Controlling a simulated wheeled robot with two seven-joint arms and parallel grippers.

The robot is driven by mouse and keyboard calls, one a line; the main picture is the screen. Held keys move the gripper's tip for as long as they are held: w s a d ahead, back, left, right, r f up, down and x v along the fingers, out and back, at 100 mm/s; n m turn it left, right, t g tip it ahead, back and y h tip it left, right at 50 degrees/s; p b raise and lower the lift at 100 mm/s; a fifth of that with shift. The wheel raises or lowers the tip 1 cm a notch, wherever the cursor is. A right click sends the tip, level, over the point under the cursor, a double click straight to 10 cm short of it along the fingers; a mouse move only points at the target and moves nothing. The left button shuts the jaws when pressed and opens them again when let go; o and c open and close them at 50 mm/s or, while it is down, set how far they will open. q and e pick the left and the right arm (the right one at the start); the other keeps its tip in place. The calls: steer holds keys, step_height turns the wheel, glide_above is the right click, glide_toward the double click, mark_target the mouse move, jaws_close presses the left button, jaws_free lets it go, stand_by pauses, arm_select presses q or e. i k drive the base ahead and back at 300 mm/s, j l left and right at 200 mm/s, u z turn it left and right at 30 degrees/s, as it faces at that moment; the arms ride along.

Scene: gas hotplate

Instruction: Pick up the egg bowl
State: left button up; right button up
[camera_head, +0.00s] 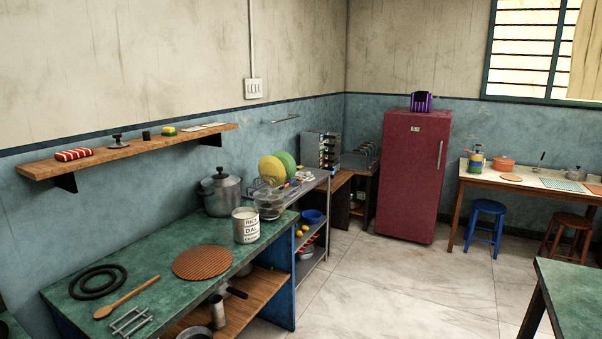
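I cannot tell for certain which bowl is the egg bowl, and no eggs are clear at this size. A clear glass bowl (269,204) stands at the far end of the green counter (160,262), just behind a white lettered tin (246,226). A blue bowl (312,216) sits on a lower shelf past the counter's end, beside small yellow-orange items (301,231). Neither of my grippers shows in the head view.
A large pot (221,193), a brown round mat (202,262), a wooden spoon (126,298), black rings (97,281) and a metal trivet (131,321) lie on the counter. A wall shelf (130,154) hangs above. The tiled floor (390,285) is clear; a green table (575,295) stands right.

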mark_target(310, 216)
steer(key=i+l, duration=0.1)
steer(key=i, duration=0.75)
steer(key=i+u, duration=0.1)
steer(key=i, duration=0.75)
steer(key=i+l, duration=0.2)
steer(key=i, duration=0.6)
